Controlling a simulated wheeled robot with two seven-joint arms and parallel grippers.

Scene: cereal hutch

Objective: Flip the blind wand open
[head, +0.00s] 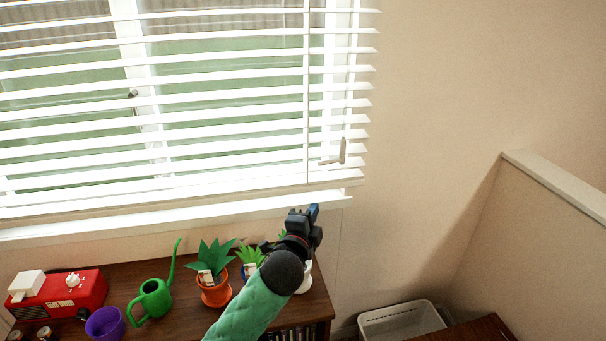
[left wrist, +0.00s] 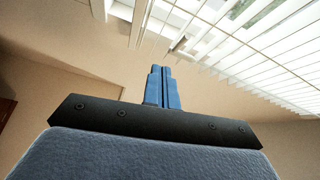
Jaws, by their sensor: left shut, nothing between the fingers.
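The white blind wand (head: 343,151) hangs near the right end of the window blind (head: 200,124), with a small crosswise piece at its lower end. The slats are apart, and green and brown show between them. My left gripper (head: 312,213) is below the blind's lower right corner, over the potted plants, apart from the wand. In the left wrist view its blue fingers (left wrist: 162,87) are closed together and empty, pointing up toward the blind (left wrist: 265,50). A short pale piece that looks like the wand's end (left wrist: 179,43) shows just above the fingertips. My right gripper is not in view.
A brown cabinet (head: 135,277) under the sill holds a red appliance (head: 85,292), a purple cup (head: 105,324), a green watering can (head: 155,298) and potted plants (head: 214,288). A white bin (head: 400,321) stands lower right. The wall right of the blind is bare.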

